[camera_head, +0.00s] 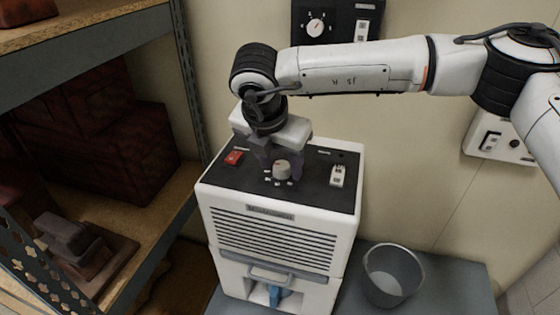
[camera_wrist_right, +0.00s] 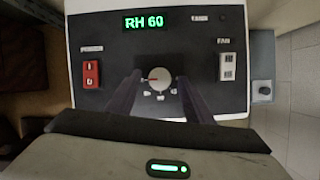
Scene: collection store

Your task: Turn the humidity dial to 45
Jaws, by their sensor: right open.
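The humidity dial (camera_head: 282,170) is a pale round knob on the black top panel of the white dehumidifier (camera_head: 272,242). The green display (camera_wrist_right: 146,22) reads RH 60. My right gripper (camera_head: 282,168) points down over the panel, its fingers open, one on each side of the dial. In the right wrist view the fingers (camera_wrist_right: 160,92) flank the knob with gaps visible. My left gripper is not in view.
A red power switch (camera_wrist_right: 91,74) lies left of the dial and a white fan switch (camera_wrist_right: 227,66) right. A grey bucket (camera_head: 392,275) stands at the right. A shelf (camera_head: 150,205) with dark red boxes is at the left. A wall panel (camera_head: 335,22) hangs behind.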

